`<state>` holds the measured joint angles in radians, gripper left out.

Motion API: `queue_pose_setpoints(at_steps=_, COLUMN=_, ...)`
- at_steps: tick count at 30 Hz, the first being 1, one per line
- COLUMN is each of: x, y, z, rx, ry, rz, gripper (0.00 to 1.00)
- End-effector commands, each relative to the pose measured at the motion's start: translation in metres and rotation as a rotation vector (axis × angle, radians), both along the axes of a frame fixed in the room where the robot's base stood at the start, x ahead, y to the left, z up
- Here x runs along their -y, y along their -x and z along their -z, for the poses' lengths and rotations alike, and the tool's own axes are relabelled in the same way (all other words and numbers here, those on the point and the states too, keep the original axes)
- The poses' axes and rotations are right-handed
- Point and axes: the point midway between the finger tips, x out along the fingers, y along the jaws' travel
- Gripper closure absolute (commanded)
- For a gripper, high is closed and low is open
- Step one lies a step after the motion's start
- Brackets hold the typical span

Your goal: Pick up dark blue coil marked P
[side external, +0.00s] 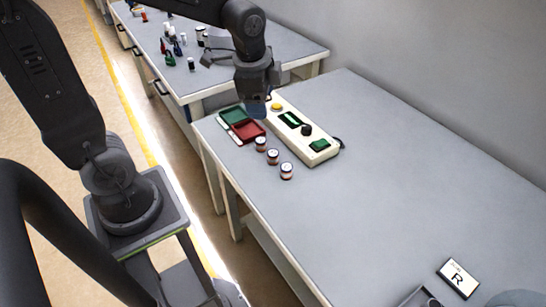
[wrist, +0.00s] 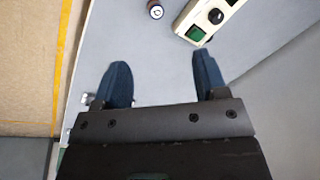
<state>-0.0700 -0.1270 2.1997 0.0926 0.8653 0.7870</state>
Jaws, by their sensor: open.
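No dark blue coil marked P can be made out for certain. Three small round parts with white tops and dark reddish-brown sides stand in a row on the grey table: a far one (side external: 260,143), a middle one (side external: 272,156) and a near one (side external: 286,170). Their top marks are too small to read. One such part (wrist: 155,10) shows at the top edge of the wrist view. My gripper (side external: 256,106) hangs near the control box. In the wrist view, my gripper (wrist: 160,75) is open, its blue fingers wide apart with only bare table between them.
A cream control box (side external: 322,154) with a yellow button, black knob and green switch stands beside the row. A green tray (side external: 232,116) and a red tray (side external: 247,131) lie left of it. A card marked R (side external: 459,278) lies front right. The middle table is clear.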

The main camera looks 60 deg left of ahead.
Motion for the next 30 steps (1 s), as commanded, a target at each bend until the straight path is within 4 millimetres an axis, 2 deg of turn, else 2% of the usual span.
queue_pose_setpoints(at_steps=1, x=-0.006, y=-0.013, z=0.015, rx=-0.052, ry=-0.021, rz=0.078, gripper=0.34)
queue_pose_setpoints(at_steps=4, x=-0.015, y=-0.035, z=0.042, rx=-0.133, ry=-0.055, rz=0.252, gripper=0.34)
queue_pose_setpoints(at_steps=10, x=-0.03, y=-0.059, z=0.087, rx=-0.244, ry=-0.081, rz=0.503, gripper=0.34)
queue_pose_setpoints(at_steps=17, x=-0.035, y=-0.065, z=0.11, rx=-0.282, ry=-0.085, rz=0.592, gripper=0.34)
queue_pose_setpoints(at_steps=24, x=-0.04, y=-0.063, z=0.155, rx=-0.285, ry=-0.082, rz=0.588, gripper=0.34)
queue_pose_setpoints(at_steps=30, x=-0.043, y=-0.063, z=0.182, rx=-0.28, ry=-0.085, rz=0.589, gripper=0.34)
